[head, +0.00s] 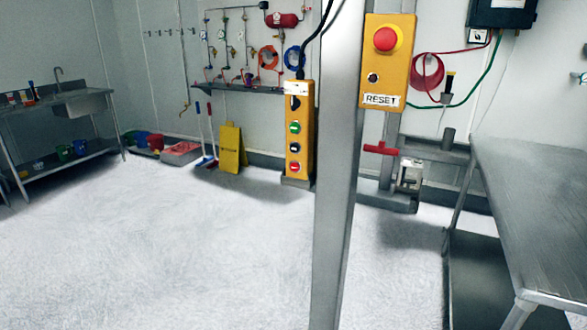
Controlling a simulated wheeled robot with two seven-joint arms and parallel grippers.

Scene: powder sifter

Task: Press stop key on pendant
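A yellow pendant (299,140) hangs upright on a black cable, just left of the grey post. Its face carries a black switch at the top, then a green key (294,128), a black key (294,148) and a red key (294,167) at the bottom. Any lettering on the keys is too small to read, so I cannot tell by label which is the stop key. Neither of my grippers shows in the head view.
A grey post (338,180) stands right of the pendant, bearing a yellow RESET box (388,65) with a red mushroom button. A steel table (540,200) fills the right side. A sink bench (60,110) stands far left. The floor (180,260) in front is clear.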

